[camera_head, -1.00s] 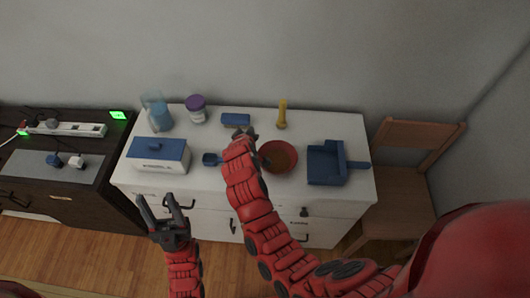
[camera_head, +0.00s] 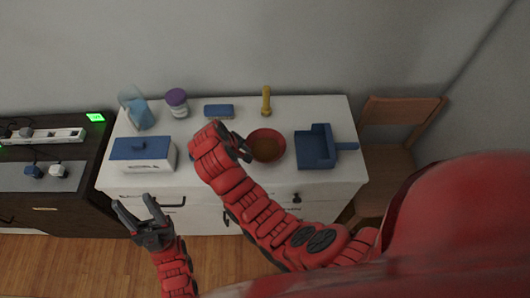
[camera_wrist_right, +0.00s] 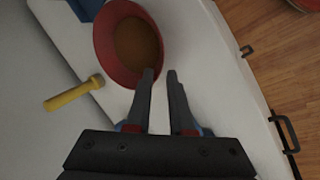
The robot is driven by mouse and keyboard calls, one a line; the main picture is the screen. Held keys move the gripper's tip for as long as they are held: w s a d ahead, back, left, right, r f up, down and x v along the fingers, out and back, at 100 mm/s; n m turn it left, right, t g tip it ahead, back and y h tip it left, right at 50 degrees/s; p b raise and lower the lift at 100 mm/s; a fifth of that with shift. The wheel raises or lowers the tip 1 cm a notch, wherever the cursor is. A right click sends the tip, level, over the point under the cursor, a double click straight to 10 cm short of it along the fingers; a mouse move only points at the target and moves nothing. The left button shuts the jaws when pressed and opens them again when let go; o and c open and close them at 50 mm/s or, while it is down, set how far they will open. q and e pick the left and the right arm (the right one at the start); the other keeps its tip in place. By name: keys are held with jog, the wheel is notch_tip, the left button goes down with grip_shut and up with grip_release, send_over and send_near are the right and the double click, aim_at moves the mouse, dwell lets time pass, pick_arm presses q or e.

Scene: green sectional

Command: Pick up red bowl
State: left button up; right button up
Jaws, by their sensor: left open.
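The red bowl (camera_head: 267,146) sits upright on the white cabinet top, right of the middle, with a brownish inside. It also shows in the right wrist view (camera_wrist_right: 105,52). My right gripper (camera_head: 246,150) is at the bowl's left side in the head view. In the right wrist view its two fingers (camera_wrist_right: 160,75) are apart with bare white surface between them. One fingertip overlaps the bowl's rim in that view; I cannot tell whether it touches. My left gripper (camera_head: 134,206) is open and empty in front of the cabinet's left part.
A blue dustpan (camera_head: 315,160) lies right of the bowl. A yellow flashlight-like object (camera_head: 266,101), a blue block (camera_head: 219,111), a purple-lidded jar (camera_head: 177,104) and a bluish pitcher (camera_head: 136,110) stand behind. A blue-lidded box (camera_head: 142,154) is at left. A wooden chair (camera_head: 390,130) stands at right.

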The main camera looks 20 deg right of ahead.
aim_at(265, 149)
jog(key=shift+p+x, duration=1.2)
jog(key=shift+x, duration=0.4)
jog(key=p+x, duration=0.2)
jog(key=x, duration=0.1)
jog(key=shift+r, duration=0.1)
jog(key=shift+x, duration=0.95)
jog(key=shift+a, duration=0.1)
jog(key=shift+c, duration=0.3)
grip_shut()
